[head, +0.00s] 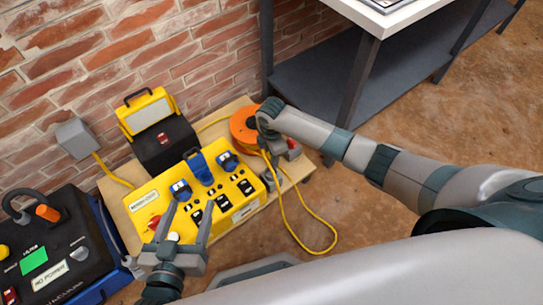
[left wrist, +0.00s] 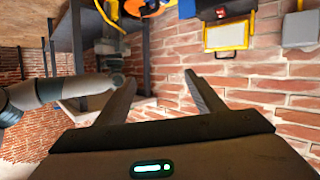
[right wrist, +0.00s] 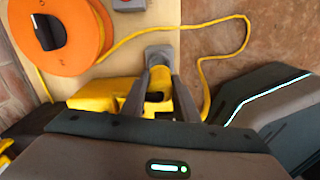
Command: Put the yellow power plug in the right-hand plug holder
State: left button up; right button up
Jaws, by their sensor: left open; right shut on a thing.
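A yellow plug-like piece (right wrist: 158,84) sits between the fingers of my right gripper (right wrist: 160,78), which is shut on it. A grey block (right wrist: 158,55) is directly beyond the fingertips; whether the plug touches it or is inside it I cannot tell. In the head view my right gripper (head: 267,150) is beside the orange reel, its fingers mostly hidden. A grey block (head: 271,179) shows below it there; I cannot tell whether it is a plug holder. My left gripper (head: 189,205) is open and empty above the yellow control box (head: 150,196).
The orange reel (head: 243,127) and a grey box with a red part (head: 291,148) stand on the wooden board (head: 302,168). The yellow cable (head: 299,222) loops onto the floor. A dark-legged table (head: 367,70) is behind. A black-and-blue unit (head: 72,240) is left.

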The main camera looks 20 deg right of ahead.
jog(key=shift+f+b, duration=1)
jog(key=shift+b, duration=0.1)
jog(key=shift+f+b, duration=0.35)
jog(key=shift+f, duration=0.3)
pick_arm(q)
notch_tip(320, 180, up, 13)
jog(key=s+d+t+h, duration=0.2)
jog(key=t, duration=0.6)
jog(key=shift+r+h+b, duration=0.15)
jog(key=shift+h+b, duration=0.25)
jog(key=shift+b, duration=0.05)
pick_arm(e)
jog(key=shift+f, duration=0.8)
pick_arm(q)
jog(key=shift+s+r, duration=0.1)
jog(key=shift+r, duration=0.1)
pick_arm(e)
jog(key=shift+f, duration=0.1)
jog(key=shift+f, duration=0.6)
jog(key=o, duration=1.7)
jog(key=shift+c, duration=0.2)
pick_arm(q)
jog(key=shift+f, duration=0.15)
